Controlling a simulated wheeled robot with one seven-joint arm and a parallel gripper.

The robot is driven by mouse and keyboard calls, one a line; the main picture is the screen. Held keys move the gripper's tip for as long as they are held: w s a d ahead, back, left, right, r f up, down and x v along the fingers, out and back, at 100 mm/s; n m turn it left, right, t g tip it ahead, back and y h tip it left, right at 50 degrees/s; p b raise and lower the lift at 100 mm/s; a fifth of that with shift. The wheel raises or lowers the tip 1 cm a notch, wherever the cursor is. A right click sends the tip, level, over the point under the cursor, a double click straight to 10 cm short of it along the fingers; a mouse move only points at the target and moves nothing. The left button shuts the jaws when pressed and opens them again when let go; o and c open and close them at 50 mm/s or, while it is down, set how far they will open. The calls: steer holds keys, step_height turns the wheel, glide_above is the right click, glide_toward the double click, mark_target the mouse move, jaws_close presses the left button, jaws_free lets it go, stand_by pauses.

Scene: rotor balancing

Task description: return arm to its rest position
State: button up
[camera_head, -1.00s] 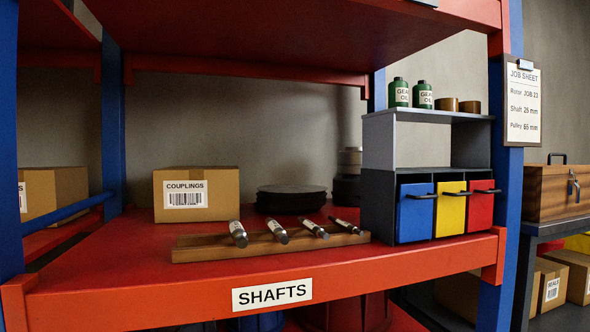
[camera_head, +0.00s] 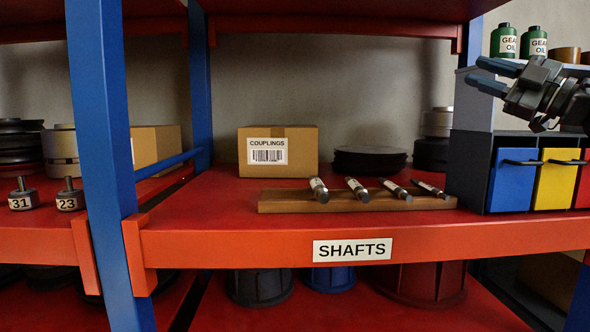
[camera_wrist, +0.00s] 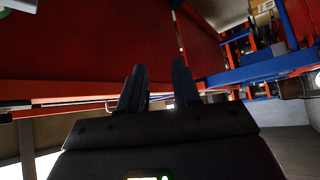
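My gripper (camera_head: 475,71) shows at the upper right of the head view, in front of the shelf unit, with its fingers pointing left. Its two dark blue-grey fingers are apart with nothing between them. The wrist view also shows the two fingers (camera_wrist: 159,67) separated and empty. My arm runs out of the head view at the right edge, so most of it is hidden.
The wooden rack (camera_head: 285,201) with several shafts lies on the red shelf (camera_head: 215,205). The COUPLINGS box (camera_head: 305,150) and black discs (camera_head: 370,158) stand behind. Blue (camera_head: 512,185) and yellow (camera_head: 555,185) bins are below my gripper. A blue post (camera_head: 103,150) stands left.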

steer(key=s+a+f+m+t+h, duration=0.2)
steer(key=s+a+f+m, duration=0.2)
steer(key=f, duration=0.5)
steer(key=s+a+f+m+t+h, duration=0.1)
steer(key=s+a+f+m+t, duration=0.25)
steer(key=f, duration=0.55)
steer(key=s+a+f+m+t+h, duration=0.2)
steer(key=s+a+f+m, duration=0.25)
steer(key=f, duration=0.45)
steer(key=s+a+f+m+g+h, duration=0.1)
steer(key=s+a+f+m+h, duration=0.1)
steer(key=s+f+m+h, duration=0.55)
steer(key=s+a+f+m+g+h, duration=0.1)
steer(key=s+a+f+m+h, duration=0.15)
steer(key=s+f, duration=0.9)
steer(key=s+d+f+n+g, duration=0.15)
steer(key=s+g, duration=0.65)
steer(key=s, duration=2)
step_height(320, 180, up, 21)
steer(key=p, duration=2.2)
steer(key=shift+w, duration=0.15)
steer(key=shift+o, duration=0.3)
